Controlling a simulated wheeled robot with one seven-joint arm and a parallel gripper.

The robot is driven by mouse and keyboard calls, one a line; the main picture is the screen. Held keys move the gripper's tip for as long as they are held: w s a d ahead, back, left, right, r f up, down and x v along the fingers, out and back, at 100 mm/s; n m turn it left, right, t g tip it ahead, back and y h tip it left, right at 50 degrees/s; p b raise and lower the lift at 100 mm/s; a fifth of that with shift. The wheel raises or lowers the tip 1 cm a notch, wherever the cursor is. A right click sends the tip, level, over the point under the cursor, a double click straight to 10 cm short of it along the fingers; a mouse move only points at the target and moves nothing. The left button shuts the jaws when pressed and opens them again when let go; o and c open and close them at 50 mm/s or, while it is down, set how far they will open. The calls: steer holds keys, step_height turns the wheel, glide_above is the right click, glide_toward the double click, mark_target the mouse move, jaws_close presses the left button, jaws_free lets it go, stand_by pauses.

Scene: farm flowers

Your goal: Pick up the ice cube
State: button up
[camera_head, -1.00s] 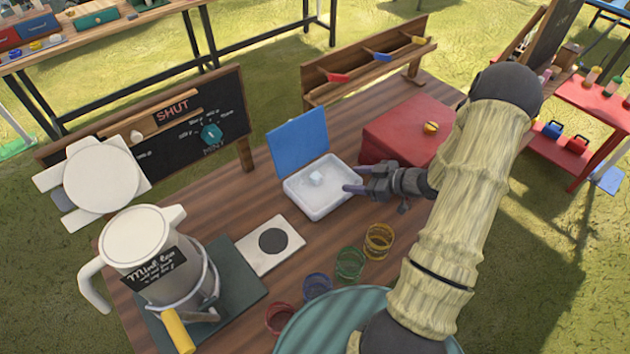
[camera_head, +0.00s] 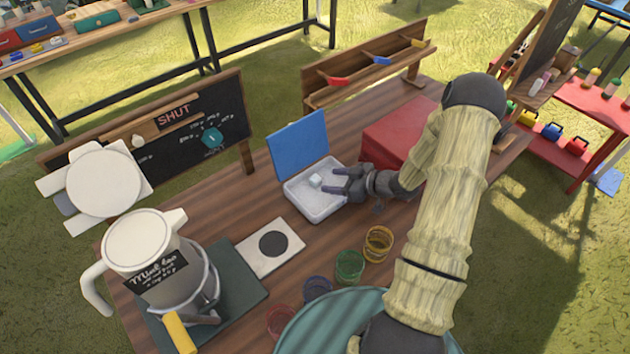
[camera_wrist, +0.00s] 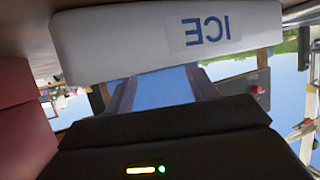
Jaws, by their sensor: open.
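A small pale ice cube (camera_head: 316,180) lies in a white tray (camera_head: 300,207) with a raised blue lid (camera_head: 298,142). My gripper (camera_head: 338,183) is open and empty, with its fingertips at the right side of the tray, just right of the cube. The fingers appear a short way from the cube; I cannot tell their exact height over the rim. In the wrist view the tray's white side (camera_wrist: 150,38) shows with an upside-down "ICE" label, and the cube is hidden.
A red box (camera_head: 395,135) stands right behind my gripper. Coloured glass rings or cups (camera_head: 349,266) stand in front. A white jug (camera_head: 145,250) is at the left. A wooden rack (camera_head: 365,65) stands behind the tray.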

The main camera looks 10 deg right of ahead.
mark_target(317, 178)
steer(key=x, duration=0.1)
steer(key=p+x, duration=0.1)
steer(key=x, duration=0.3)
steer(key=shift+a+r, duration=0.25)
steer(key=shift+r, duration=0.05)
steer(key=shift+c, duration=0.3)
steer(key=c, duration=1.1)
